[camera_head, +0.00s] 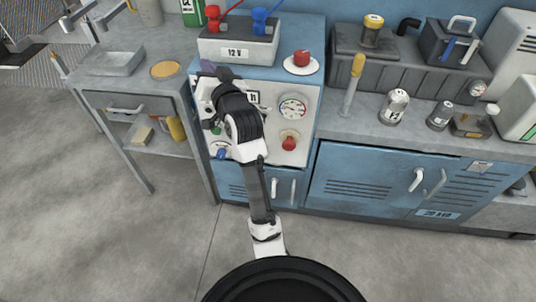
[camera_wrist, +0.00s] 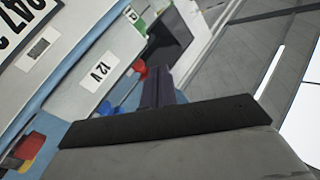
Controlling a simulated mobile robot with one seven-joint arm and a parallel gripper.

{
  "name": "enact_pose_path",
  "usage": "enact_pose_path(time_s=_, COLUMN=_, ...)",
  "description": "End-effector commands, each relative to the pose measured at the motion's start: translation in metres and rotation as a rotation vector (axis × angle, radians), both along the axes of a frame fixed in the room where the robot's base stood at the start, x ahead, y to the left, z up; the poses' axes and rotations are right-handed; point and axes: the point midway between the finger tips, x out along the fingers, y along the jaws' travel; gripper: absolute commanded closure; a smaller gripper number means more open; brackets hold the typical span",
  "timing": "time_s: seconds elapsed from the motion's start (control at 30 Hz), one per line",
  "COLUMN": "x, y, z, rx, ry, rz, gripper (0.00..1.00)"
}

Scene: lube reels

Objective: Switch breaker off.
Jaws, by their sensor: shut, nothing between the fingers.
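A white control panel (camera_head: 308,100) fronts the blue cabinet. It carries a dial gauge (camera_head: 293,107), a red knob (camera_head: 289,142) and a small label plate (camera_head: 253,97). I cannot pick out a breaker for sure; my arm covers the panel's left middle. My gripper (camera_head: 207,68) is at the panel's upper left edge, near the 12 V box (camera_head: 237,50). In the wrist view, my gripper's dark purple fingers (camera_wrist: 157,88) are shut with nothing between them. The 12 V box (camera_wrist: 97,74) shows just left of them; contact cannot be told.
Red clamp (camera_head: 213,14) and blue clamp (camera_head: 260,16) sit on the 12 V box. A red button (camera_head: 301,58) is on the blue top. A side table (camera_head: 125,85) with a tray (camera_head: 112,62) stands left. Cans and tools crowd the right counter (camera_head: 355,118). The floor in front is clear.

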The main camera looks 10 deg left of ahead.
Motion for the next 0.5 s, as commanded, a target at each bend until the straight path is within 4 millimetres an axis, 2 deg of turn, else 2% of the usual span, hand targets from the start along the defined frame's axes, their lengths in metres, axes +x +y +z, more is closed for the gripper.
enact_pose_path(time_s=0.03, x=0.018, y=-0.03, z=-0.03, rx=-0.007, ry=0.131, rz=-0.033, gripper=1.0)
enact_pose_path(time_s=0.1, x=0.031, y=-0.064, z=-0.072, rx=-0.005, ry=0.3, rz=-0.062, gripper=1.0)
enact_pose_path(time_s=0.2, x=0.036, y=-0.113, z=-0.129, rx=0.02, ry=0.534, rz=-0.097, gripper=1.0)
enact_pose_path(time_s=0.27, x=0.032, y=-0.141, z=-0.16, rx=0.045, ry=0.67, rz=-0.112, gripper=1.0)
enact_pose_path(time_s=0.3, x=0.027, y=-0.158, z=-0.178, rx=0.066, ry=0.754, rz=-0.122, gripper=1.0)
enact_pose_path(time_s=0.4, x=0.008, y=-0.195, z=-0.219, rx=0.125, ry=0.948, rz=-0.136, gripper=1.0)
enact_pose_path(time_s=0.5, x=-0.011, y=-0.22, z=-0.245, rx=0.178, ry=1.089, rz=-0.138, gripper=1.0)
